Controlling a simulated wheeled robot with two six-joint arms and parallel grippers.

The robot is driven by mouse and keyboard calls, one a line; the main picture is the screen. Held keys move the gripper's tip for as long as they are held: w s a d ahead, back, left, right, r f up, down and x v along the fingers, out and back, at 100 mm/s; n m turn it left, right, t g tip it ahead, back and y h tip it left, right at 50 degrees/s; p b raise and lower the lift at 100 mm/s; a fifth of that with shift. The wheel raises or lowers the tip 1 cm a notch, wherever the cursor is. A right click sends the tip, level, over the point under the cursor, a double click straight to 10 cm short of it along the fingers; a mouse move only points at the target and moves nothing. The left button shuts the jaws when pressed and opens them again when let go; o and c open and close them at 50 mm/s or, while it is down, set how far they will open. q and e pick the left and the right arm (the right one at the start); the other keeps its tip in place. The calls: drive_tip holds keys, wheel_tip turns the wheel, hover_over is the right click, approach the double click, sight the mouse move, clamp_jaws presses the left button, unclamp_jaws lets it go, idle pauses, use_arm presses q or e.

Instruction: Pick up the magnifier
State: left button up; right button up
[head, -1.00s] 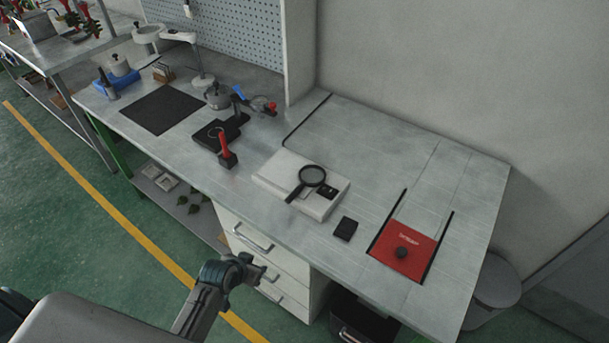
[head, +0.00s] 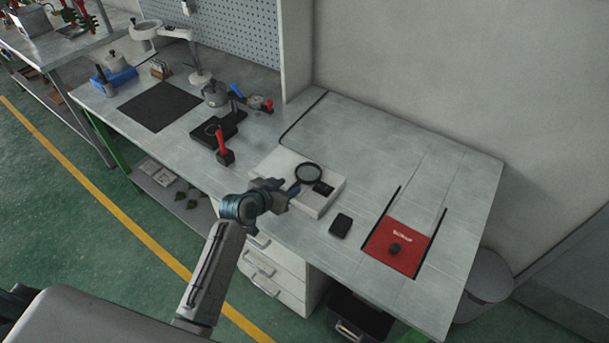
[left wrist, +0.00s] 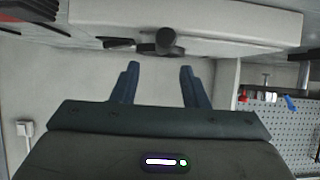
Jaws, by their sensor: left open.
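The black magnifier (head: 308,174) lies on the white flat box (head: 326,202) on the grey workbench. Its round lens faces up, and its handle points toward the front left, partly hidden by my left gripper (head: 285,197) in the head view. In the left wrist view, the dark end of the magnifier's handle (left wrist: 166,41) shows ahead of the two spread fingers of my left gripper (left wrist: 160,70). The white box (left wrist: 225,20) fills the top of that view. The left gripper is open and empty, close to the handle end. My right gripper is not in view.
White drawers (head: 275,268) are under the bench edge. The bench behind the box is clear.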

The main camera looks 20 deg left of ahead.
sight(298, 181)
use_arm(q)
drive_tip(key=shift+w+d+f+p, duration=0.1)
drive_tip(key=shift+w+d+p, duration=0.05)
drive_tip(key=shift+w+p, duration=0.3)
drive_tip(key=p+x, duration=0.1)
drive_tip(key=x, duration=0.3)
drive_tip(key=shift+w+f, duration=0.15)
drive_tip(key=shift+f, duration=0.1)
drive_tip(key=shift+c, duration=0.4)
drive_tip(key=c, duration=0.7)
clamp_jaws()
